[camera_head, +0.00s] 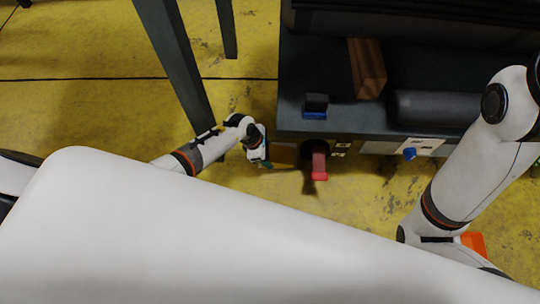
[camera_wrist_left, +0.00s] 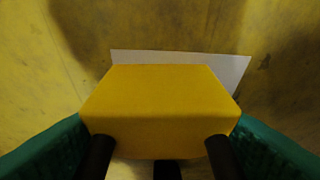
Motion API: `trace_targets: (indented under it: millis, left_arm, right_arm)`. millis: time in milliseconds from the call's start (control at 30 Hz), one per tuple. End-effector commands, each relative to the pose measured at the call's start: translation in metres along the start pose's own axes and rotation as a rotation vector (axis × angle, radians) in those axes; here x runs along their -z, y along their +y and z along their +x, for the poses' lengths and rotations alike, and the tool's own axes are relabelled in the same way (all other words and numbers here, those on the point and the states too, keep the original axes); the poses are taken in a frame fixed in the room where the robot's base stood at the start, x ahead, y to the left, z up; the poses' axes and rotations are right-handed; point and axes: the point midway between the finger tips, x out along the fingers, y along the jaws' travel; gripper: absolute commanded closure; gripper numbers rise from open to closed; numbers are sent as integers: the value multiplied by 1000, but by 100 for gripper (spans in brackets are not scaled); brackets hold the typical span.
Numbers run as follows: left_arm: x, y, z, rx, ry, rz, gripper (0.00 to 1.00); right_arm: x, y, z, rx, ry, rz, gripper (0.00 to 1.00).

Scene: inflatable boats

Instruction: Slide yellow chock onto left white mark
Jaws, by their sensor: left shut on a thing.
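The yellow chock (camera_wrist_left: 160,95) fills the middle of the left wrist view. My left gripper (camera_head: 262,160) is shut on it, with one green finger at each side of the block. A white mark (camera_wrist_left: 182,57) on the floor shows beyond the chock's far edge and past its far corners; the chock hides the rest of it. I cannot tell whether the chock touches the floor. In the head view my left gripper is low beside the left front corner of the dark bench, and the chock is not clear there. My right gripper is not in view.
The dark bench (camera_head: 340,125) carries a wooden block (camera_head: 366,68), a dark cylinder (camera_head: 432,108) and a blue-black item (camera_head: 315,106). A red handle (camera_head: 319,165) and blue knob (camera_head: 409,154) stick out from its front. A dark post (camera_head: 180,65) stands behind my left arm.

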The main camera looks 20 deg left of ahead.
Motion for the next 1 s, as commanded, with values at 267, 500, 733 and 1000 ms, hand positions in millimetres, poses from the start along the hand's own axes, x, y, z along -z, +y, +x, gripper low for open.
trace_targets:
  millis: [267, 500, 733, 1000]
  left_arm:
    - [-6, -7, -2, 4, 0, -5, 69]
    - [-6, -7, -3, 5, -1, -5, 28]
    - [-6, -7, -2, 3, 0, -5, 11]
    - [-3, -7, -10, 3, -1, -3, 11]
  right_arm:
    - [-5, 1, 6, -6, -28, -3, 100]
    - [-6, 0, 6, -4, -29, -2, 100]
    - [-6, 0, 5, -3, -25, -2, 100]
    - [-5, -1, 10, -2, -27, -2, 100]
